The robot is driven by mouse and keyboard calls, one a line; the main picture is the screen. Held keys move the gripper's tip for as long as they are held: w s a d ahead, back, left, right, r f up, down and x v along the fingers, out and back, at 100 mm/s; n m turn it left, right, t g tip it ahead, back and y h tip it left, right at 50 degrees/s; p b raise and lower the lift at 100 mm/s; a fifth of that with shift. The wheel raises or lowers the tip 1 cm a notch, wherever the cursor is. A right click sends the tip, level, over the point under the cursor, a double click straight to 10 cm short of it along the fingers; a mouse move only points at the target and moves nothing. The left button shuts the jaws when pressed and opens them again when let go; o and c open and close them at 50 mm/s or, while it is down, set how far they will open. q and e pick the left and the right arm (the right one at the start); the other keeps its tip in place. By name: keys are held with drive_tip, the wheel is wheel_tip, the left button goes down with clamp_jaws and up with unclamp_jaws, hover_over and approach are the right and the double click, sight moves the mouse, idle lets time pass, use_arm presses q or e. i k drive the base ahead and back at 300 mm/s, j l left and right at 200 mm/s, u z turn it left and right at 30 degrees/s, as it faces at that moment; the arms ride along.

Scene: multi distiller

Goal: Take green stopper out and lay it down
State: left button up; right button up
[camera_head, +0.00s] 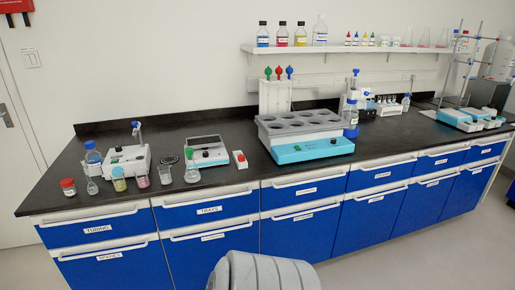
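A small green stopper (189,154) appears to sit in the neck of a clear flask (192,174). The flask stands upright near the front of the black bench, left of centre, by a white device with a light blue front. The stopper is small in the picture, and how deep it sits cannot be told. Neither of my grippers is in view. A grey rounded part at the bottom centre appears to be mine.
Flasks, beakers and a red-capped jar (68,187) line the bench's front left. A small white box with a red button (240,159) stands right of the flask. The black bench top (240,182) is clear in front of it. A large blue-and-white heating block (312,149) stands farther right.

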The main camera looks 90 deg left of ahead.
sight(189, 151)
drive_tip(key=u, duration=3.3)
